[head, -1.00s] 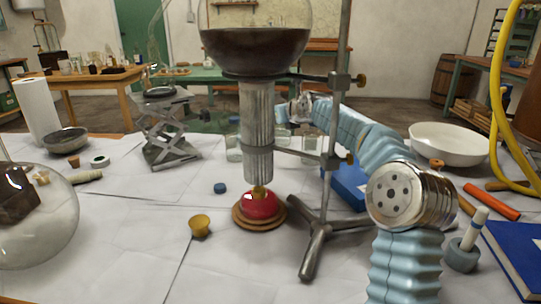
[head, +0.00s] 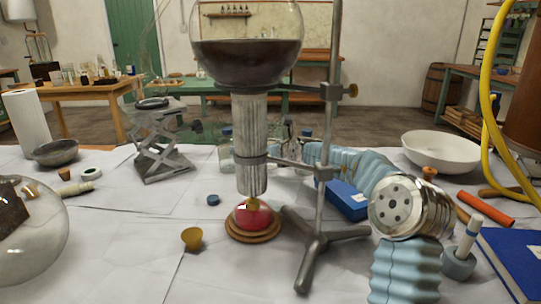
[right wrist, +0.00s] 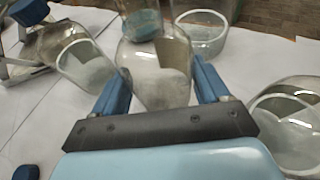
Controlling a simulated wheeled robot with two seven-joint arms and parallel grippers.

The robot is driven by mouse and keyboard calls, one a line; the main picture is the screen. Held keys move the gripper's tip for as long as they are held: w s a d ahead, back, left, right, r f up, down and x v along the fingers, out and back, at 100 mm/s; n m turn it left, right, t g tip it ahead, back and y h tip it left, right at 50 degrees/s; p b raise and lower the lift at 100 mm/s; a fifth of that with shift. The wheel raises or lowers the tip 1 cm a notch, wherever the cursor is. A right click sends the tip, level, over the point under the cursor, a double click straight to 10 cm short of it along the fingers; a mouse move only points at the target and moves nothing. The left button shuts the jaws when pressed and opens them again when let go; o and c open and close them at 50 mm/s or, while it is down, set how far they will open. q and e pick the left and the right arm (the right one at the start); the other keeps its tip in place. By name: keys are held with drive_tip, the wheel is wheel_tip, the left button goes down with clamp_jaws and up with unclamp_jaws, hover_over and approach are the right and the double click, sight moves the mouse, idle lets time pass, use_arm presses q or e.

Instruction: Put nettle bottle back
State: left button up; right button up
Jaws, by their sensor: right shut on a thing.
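In the right wrist view my right gripper (right wrist: 163,88) has its two blue fingers on either side of a clear glass bottle (right wrist: 158,85) with pale grey contents and is shut on it. A blue-green cap (right wrist: 144,24) shows at its top. No label can be read, so I cannot tell whether it is the nettle bottle. In the head view my right arm reaches behind the metal stand, and its gripper is mostly hidden there among blue-capped bottles, one of them a glass bottle (head: 226,150) at left. My left gripper is not in view.
Open glass jars stand close by at left (right wrist: 85,68) and right (right wrist: 290,128) in the wrist view. A tripod stand (head: 318,245) with a large round flask (head: 247,60) stands in front of my arm.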

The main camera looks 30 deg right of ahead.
drive_tip(key=shift+f, duration=0.35)
drive_tip(key=o, duration=1.5)
drive_tip(key=shift+f, duration=0.1)
drive_tip(key=shift+s+f, duration=0.1)
drive_tip(key=shift+s, duration=0.05)
drive_tip(key=b+v, duration=0.5)
drive_tip(key=v, duration=0.8)
drive_tip(key=shift+s+b, duration=0.25)
drive_tip(key=shift+b, duration=0.05)
drive_tip(key=shift+a, duration=0.1)
